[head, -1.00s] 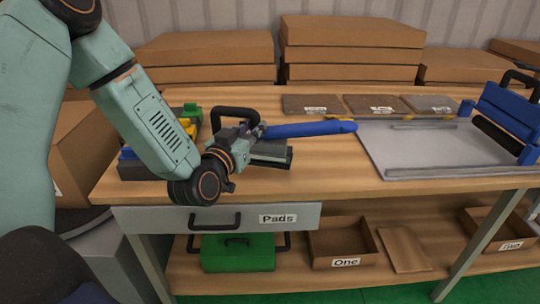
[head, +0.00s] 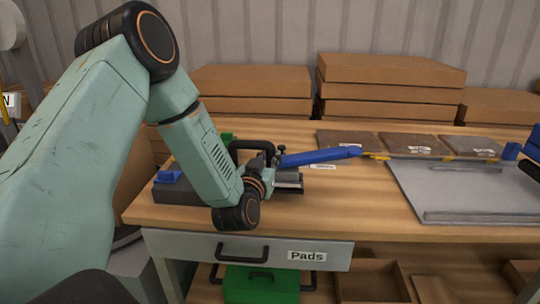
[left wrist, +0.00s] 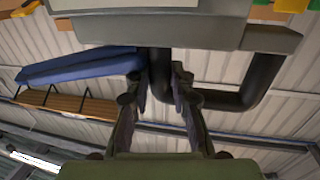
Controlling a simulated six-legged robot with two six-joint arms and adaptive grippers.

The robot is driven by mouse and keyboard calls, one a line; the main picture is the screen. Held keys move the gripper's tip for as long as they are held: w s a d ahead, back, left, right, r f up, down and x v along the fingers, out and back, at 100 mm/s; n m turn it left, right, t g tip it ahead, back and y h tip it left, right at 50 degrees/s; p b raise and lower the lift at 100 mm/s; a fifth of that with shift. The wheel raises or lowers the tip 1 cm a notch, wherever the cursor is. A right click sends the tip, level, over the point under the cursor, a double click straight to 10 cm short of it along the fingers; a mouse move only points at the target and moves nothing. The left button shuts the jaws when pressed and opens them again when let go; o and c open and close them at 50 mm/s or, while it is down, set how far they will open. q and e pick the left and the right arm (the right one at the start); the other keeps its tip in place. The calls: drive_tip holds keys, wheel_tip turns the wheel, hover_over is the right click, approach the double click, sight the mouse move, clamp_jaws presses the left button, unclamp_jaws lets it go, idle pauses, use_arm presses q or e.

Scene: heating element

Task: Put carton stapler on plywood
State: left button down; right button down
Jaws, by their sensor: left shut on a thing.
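The carton stapler, with a grey body, black loop handle and long blue lever (head: 315,156), is at the left part of the workbench. My left gripper (head: 266,174) is shut on it near the handle, partly hidden by my wrist. In the left wrist view the fingers (left wrist: 165,85) close by the black handle (left wrist: 255,90), with the blue lever (left wrist: 80,66) at left. I cannot tell whether it touches the bench. Three flat labelled slabs lie behind it, left (head: 347,139), middle (head: 410,144) and right (head: 468,148). Their labels are unreadable, so I cannot tell which is plywood.
A grey metal plate (head: 450,195) with a blue fixture lies to the right on the workbench (head: 350,215). A dark box with a blue part (head: 170,178) sits left of my wrist. Cardboard boxes (head: 390,70) are stacked behind. Bare wood lies in front of the stapler.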

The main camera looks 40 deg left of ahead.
use_arm(q)
wheel_tip(320, 180, down, 2)
drive_tip(key=shift+f+b, duration=0.25)
drive_tip(key=shift+b, duration=0.3)
drive_tip(key=shift+w+f, duration=0.15)
drive_tip(key=shift+f, duration=0.3)
drive_tip(key=c, duration=1.6)
unclamp_jaws()
drive_tip(key=shift+s+f, duration=0.15)
drive_tip(key=shift+s, duration=0.1)
drive_tip(key=o, duration=0.4)
drive_tip(key=shift+o, duration=0.2)
